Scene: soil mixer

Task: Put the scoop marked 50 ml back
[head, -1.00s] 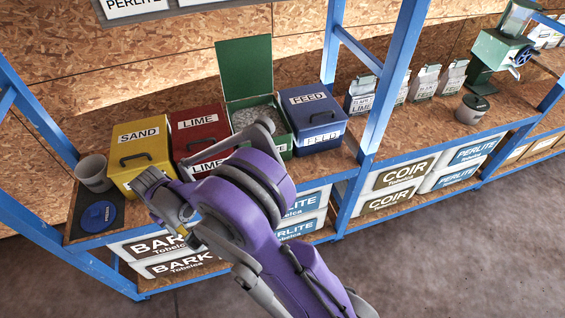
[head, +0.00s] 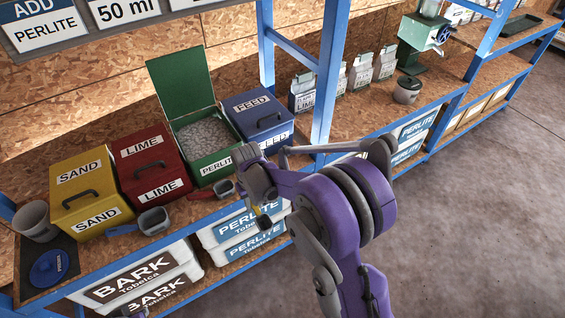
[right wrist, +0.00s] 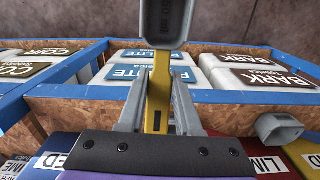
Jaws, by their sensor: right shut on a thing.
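My right gripper (head: 262,196) is in front of the open green perlite bin (head: 212,165), near the shelf's front edge. In the right wrist view its two fingers (right wrist: 158,100) are shut on the yellow handle (right wrist: 158,72) of a grey scoop. The scoop's cup (right wrist: 165,28) points away from the fingers and bears a small mark, partly readable as 50 ml. In the head view the arm mostly hides this scoop. Two other grey scoops lie on the shelf: one with a blue handle (head: 153,221) before the red lime bin, one with a red handle (head: 223,187) before the perlite bin.
The yellow sand bin (head: 88,192), red lime bin (head: 153,167) and blue feed bin (head: 259,117) flank the perlite bin. A pot (head: 36,221) and a blue lid (head: 51,267) are at the left end. A blue post (head: 330,75) stands right of the feed bin.

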